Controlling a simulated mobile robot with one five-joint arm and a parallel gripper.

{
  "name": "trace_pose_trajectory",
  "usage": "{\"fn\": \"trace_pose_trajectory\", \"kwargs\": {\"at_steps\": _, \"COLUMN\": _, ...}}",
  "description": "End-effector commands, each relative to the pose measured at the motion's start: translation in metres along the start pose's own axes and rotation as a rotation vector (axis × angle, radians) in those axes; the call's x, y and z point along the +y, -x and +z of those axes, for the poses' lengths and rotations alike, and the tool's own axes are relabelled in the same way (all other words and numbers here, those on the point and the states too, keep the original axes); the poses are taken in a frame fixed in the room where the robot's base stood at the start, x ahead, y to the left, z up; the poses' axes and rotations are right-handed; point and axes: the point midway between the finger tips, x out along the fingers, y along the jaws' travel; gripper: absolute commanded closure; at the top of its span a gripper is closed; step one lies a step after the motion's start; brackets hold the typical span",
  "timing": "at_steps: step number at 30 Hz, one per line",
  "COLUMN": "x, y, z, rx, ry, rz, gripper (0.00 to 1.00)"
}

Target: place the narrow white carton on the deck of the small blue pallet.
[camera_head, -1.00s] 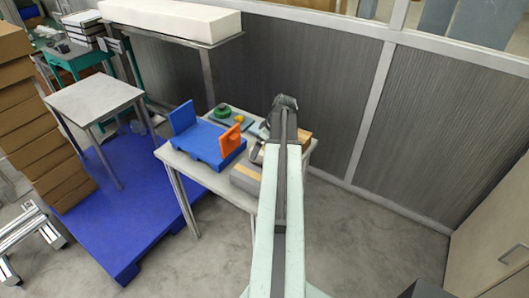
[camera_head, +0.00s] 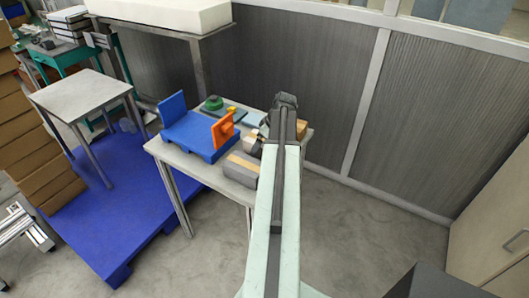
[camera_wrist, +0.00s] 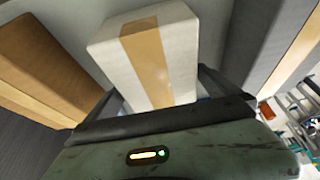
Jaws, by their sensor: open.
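The narrow white carton (camera_wrist: 150,62) with a tan tape stripe fills the middle of the wrist view. My gripper (camera_wrist: 160,88) is open, with one finger on each side of the carton's near end; I cannot tell whether they touch it. In the head view my gripper (camera_head: 285,101) is over the right part of the table, and a small pale piece beside the arm may be the carton. The small blue pallet (camera_head: 193,137) stands on the table to the left, with a blue upright at its left end and an orange one at its right.
A grey box with a tan stripe (camera_head: 241,170) lies between pallet and arm. A brown carton (camera_wrist: 48,62) and a grey one (camera_wrist: 268,40) flank the white carton. A green round object (camera_head: 213,103) sits behind the pallet. A large blue platform (camera_head: 110,205) lies on the floor.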

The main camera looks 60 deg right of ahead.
Motion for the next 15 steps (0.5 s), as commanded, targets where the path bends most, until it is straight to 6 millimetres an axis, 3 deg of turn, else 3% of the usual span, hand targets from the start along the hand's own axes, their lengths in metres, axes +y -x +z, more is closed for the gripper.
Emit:
{"fn": "trace_pose_trajectory", "kwargs": {"at_steps": 1, "x": 0.0007, "y": -0.0144, "z": 0.0030, "rx": 0.000, "ry": 0.000, "rz": 0.000, "gripper": 0.00}}
{"fn": "trace_pose_trajectory", "kwargs": {"at_steps": 2, "x": 0.0008, "y": -0.0160, "z": 0.0026, "rx": 0.000, "ry": 0.000, "rz": 0.000, "gripper": 0.00}}
{"fn": "trace_pose_trajectory", "kwargs": {"at_steps": 8, "x": 0.0006, "y": -0.0127, "z": 0.0008, "rx": 0.000, "ry": -0.002, "rz": 0.001, "gripper": 0.00}}
{"fn": "trace_pose_trajectory", "kwargs": {"at_steps": 11, "x": 0.0006, "y": -0.0125, "z": 0.0009, "rx": 0.000, "ry": -0.002, "rz": 0.000, "gripper": 0.22}}
{"fn": "trace_pose_trajectory", "kwargs": {"at_steps": 15, "x": 0.0008, "y": -0.0124, "z": 0.0010, "rx": 0.000, "ry": -0.002, "rz": 0.001, "gripper": 0.61}}
